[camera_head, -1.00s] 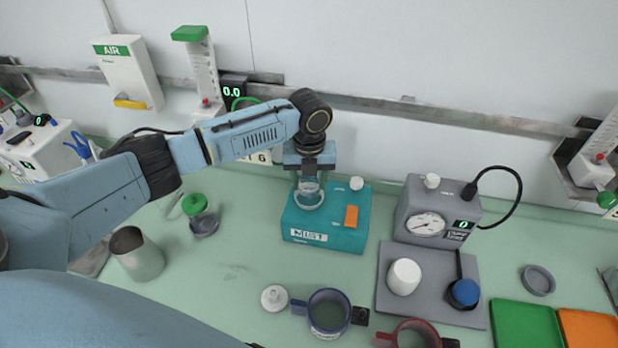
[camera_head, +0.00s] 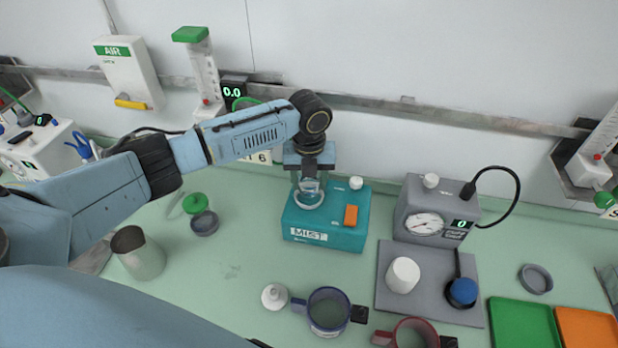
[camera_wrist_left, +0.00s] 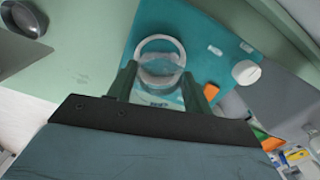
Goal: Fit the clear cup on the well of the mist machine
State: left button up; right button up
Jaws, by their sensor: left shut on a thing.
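The mist machine (camera_head: 325,239) is a teal box marked MIST, with a white knob and an orange switch on top. A pale ring, its well (camera_head: 308,204), shows on the top's left side; it also shows in the left wrist view (camera_wrist_left: 160,40). My left gripper (camera_head: 309,182) points down over the well, shut on the clear cup (camera_head: 311,189). In the left wrist view the clear cup (camera_wrist_left: 161,72) is between the two dark green fingers, in line with the ring. I cannot tell whether the cup touches the well. My right gripper is not in view.
A grey gauge machine (camera_head: 430,215) stands to the right, with a grey plate (camera_head: 388,290) before it. A blue mug (camera_head: 328,312), a red mug (camera_head: 415,335) and a white lidded piece (camera_head: 274,296) stand in front. A metal beaker (camera_head: 138,255) is at left.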

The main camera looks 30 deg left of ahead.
pick_arm(q)
jog(key=shift+f+b, duration=0.5)
jog(key=shift+f, duration=0.7)
dwell(0.8)
